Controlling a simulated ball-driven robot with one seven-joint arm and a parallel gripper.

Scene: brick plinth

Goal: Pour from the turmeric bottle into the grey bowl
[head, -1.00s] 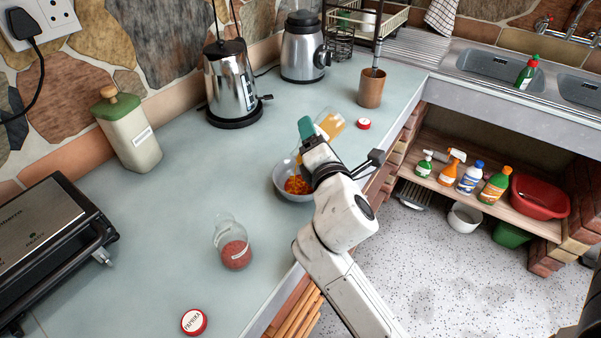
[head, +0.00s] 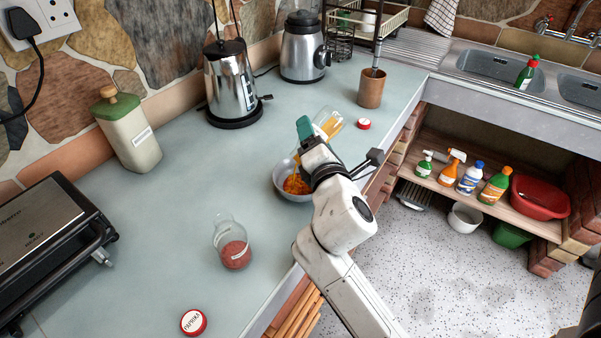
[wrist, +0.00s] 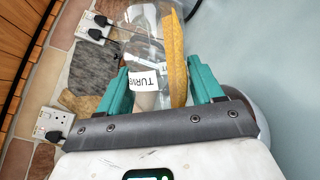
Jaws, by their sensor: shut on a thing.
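The turmeric bottle (head: 329,124) is clear glass with a white label and yellow powder inside. My gripper (head: 306,130) is shut on it, and the bottle lies tipped over beside and above the bowl. In the wrist view the bottle (wrist: 148,72) sits between the green fingers (wrist: 160,82), with the powder in a narrow band along one side. The grey bowl (head: 279,182) stands on the counter under my gripper and holds orange-yellow powder. My wrist hides its right part.
A paprika jar (head: 232,247) stands open on the counter, with its red lid (head: 194,322) nearer. Another red lid (head: 364,124) lies near the wooden cup (head: 371,90). The middle-left counter is clear.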

